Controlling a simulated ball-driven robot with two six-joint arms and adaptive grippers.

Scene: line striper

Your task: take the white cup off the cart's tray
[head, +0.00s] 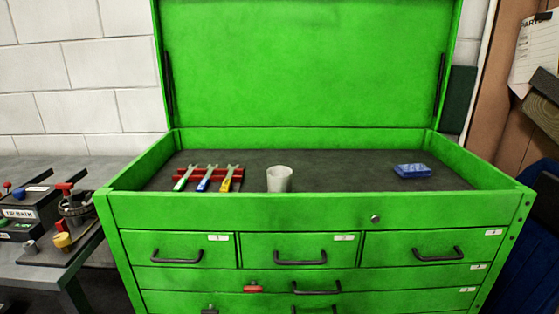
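The white cup (279,179) stands upright in the open top tray of the green cart (240,210), near the middle of the tray's front edge. The front wall of the tray hides the cup's foot or comes close to it. The dark tray floor (330,170) is bare around the cup. Neither of my grippers is in the head view.
Several wrenches (207,180) lie on a red rack left of the cup. A blue block (412,171) lies at the tray's right. The raised green lid (305,60) stands behind. A workbench (75,240) with tools is at the left.

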